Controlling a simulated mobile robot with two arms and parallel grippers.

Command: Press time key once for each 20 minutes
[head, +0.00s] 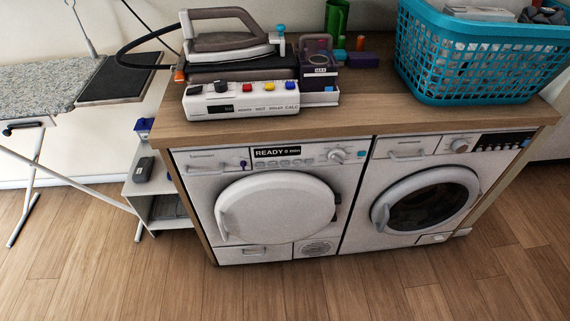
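The left machine (210,202) is a white front loader with a closed, solid white round door. Its dark display (277,152) reads "READY 0 min". A row of small buttons (291,163) sits just under the display, with labels too small to read, so I cannot tell which one is the time key. A round knob (338,155) and a small blue button are at the right of this panel. A small purple or dark blue spot is left of the display. Neither of my grippers shows in the head view.
The right machine (459,147) has a dark glass door. The wooden counter (372,107) above bears a steam iron station (232,105) and a teal laundry basket (468,86). An ironing board (45,88) and a small white shelf (152,186) stand left. The floor in front is clear.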

